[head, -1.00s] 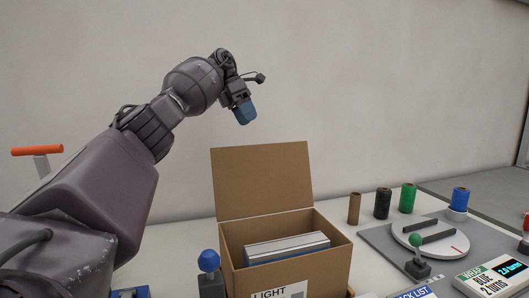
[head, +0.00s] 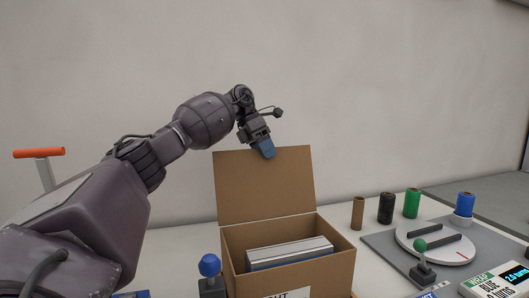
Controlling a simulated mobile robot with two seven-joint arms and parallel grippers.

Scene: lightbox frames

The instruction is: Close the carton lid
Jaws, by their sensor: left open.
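The brown carton (head: 317,269) stands open on the table. Its lid (head: 262,187) is raised nearly upright at the back edge. A grey and white panel-like item (head: 289,252) lies inside the carton. My left gripper (head: 266,151) is at the top edge of the lid, with its blue fingertips overlapping the edge in the picture. I cannot tell whether they touch the lid or are behind or in front of it. It is open, with nothing seen in it. My right gripper is not in view.
A blue-knobbed lever (head: 209,267) stands just left of the carton. To the right are a green-knobbed lever (head: 421,250), a white turntable (head: 440,240), several rolls such as the green one (head: 412,203), and a display box (head: 497,284). An orange-handled item (head: 39,153) is at far left.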

